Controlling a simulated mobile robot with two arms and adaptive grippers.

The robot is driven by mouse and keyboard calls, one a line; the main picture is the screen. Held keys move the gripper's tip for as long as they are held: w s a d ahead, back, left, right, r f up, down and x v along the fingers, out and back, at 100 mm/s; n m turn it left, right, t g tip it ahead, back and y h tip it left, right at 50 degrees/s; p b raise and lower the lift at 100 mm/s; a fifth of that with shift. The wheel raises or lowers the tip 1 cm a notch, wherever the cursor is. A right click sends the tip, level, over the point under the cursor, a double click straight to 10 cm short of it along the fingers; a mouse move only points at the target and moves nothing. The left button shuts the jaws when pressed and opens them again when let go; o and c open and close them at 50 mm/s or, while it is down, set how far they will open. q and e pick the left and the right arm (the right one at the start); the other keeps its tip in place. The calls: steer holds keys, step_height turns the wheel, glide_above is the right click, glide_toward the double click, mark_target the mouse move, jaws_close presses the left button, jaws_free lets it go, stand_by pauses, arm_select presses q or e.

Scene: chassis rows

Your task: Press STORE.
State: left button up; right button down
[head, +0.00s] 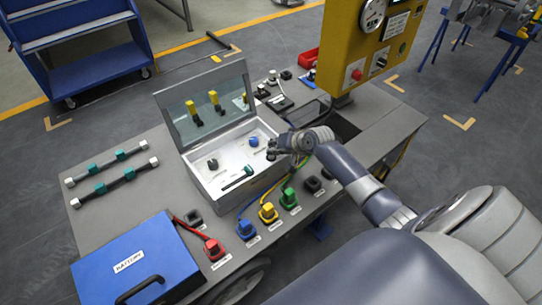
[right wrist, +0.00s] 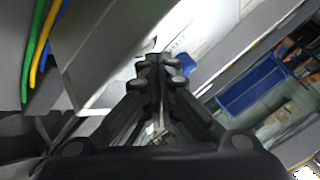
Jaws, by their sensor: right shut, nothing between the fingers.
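No label reading STORE is legible in either view. An open white-lined case (head: 209,189) stands on the grey bench. Inside it are a dark knob (head: 212,163), a blue knob (head: 253,141) and a green-and-black piece (head: 238,180), with small unreadable labels. My right gripper (head: 271,150) is shut and empty at the case's right side, close to the blue knob. In the right wrist view its closed fingertips (right wrist: 160,66) are beside a blue part (right wrist: 186,65), probably that knob; contact cannot be told. My left gripper is out of view.
A yellow panel (head: 342,44) with gauge and red button (head: 354,73) stands behind the gripper. Coloured connectors, including a yellow one (head: 268,212), line the bench front. A blue battery box (head: 95,272) sits front left. The case's raised lid (head: 174,111) stands behind it.

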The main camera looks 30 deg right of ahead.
steer(key=shift+f, duration=0.15)
stand_by(0.4)
steer(key=shift+f, duration=0.3)
steer(key=shift+r, duration=0.1)
steer(key=shift+r+p, duration=0.35)
steer(key=shift+p, duration=0.2)
step_height(320, 180, up, 6)
steer(key=p, duration=0.6)
